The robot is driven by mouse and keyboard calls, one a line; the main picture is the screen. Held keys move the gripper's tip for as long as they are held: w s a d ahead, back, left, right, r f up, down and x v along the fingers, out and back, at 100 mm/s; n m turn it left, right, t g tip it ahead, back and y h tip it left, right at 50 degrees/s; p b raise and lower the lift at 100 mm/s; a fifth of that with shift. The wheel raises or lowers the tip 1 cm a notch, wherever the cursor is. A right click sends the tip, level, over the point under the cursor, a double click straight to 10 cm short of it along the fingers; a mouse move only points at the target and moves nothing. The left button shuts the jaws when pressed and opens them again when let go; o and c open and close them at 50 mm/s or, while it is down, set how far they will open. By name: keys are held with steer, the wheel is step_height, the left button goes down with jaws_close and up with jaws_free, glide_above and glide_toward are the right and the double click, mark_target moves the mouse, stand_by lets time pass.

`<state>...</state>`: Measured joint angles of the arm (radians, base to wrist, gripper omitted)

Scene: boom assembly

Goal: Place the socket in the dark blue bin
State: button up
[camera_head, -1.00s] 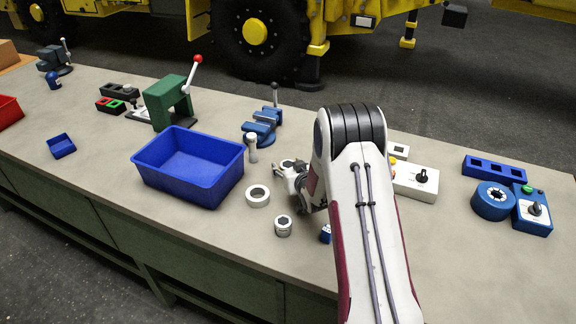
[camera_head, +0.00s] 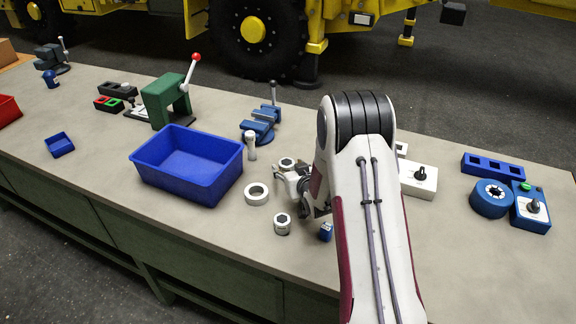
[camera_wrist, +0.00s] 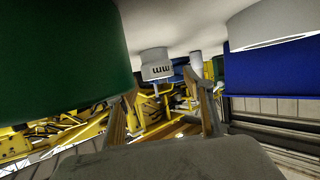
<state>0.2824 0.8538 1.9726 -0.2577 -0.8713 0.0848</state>
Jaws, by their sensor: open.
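The dark blue bin (camera_head: 145,172) stands empty left of my gripper, and its side shows at the right of the wrist view (camera_wrist: 275,72). My gripper (camera_head: 287,179) is open, low over the bench, right of the bin. A short pale cylinder with a dark hole (camera_head: 287,162) stands just by its fingertips. It shows between the open fingers, beyond their tips, with dark marks on its side, in the wrist view (camera_wrist: 157,68). A similar silver piece with a hex-like hole (camera_head: 282,225) stands nearer the front. I cannot tell which is the socket.
A white ring (camera_head: 248,196) lies between bin and gripper. A slim upright pale piece (camera_head: 251,148) and a blue vise (camera_head: 260,127) stand behind. A small blue piece (camera_head: 326,232) is by my arm. A large dark green shape (camera_wrist: 60,60) fills the left of the wrist view.

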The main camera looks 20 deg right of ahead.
mark_target(291, 169)
steer(key=shift+v, duration=1.9)
steer(key=shift+a, duration=0.15)
steer(key=shift+a+r, duration=0.1)
steer(key=shift+r, duration=0.4)
steer(key=s+a+r+g, duration=0.2)
steer(key=s+a+r, duration=0.1)
steer(key=s+r, duration=0.5)
steer(key=s+a+r+g, duration=0.25)
steer(key=s+r, duration=0.35)
steer(key=r, duration=0.3)
steer(key=s+a+r+g, duration=0.1)
steer(key=s+a, duration=0.1)
steer(key=s, duration=0.7)
steer(key=s+a+r+g, duration=0.1)
steer(key=s+a, duration=0.2)
steer(key=s, duration=0.7)
steer(key=s+a+r+g+y, duration=0.1)
steer(key=s+a+r, duration=0.1)
steer(key=s, duration=0.8)
steer(key=shift+a+n, duration=0.4)
steer(key=shift+a, duration=0.25)
steer(key=shift+o, duration=0.6)
steer(key=shift+r, duration=0.15)
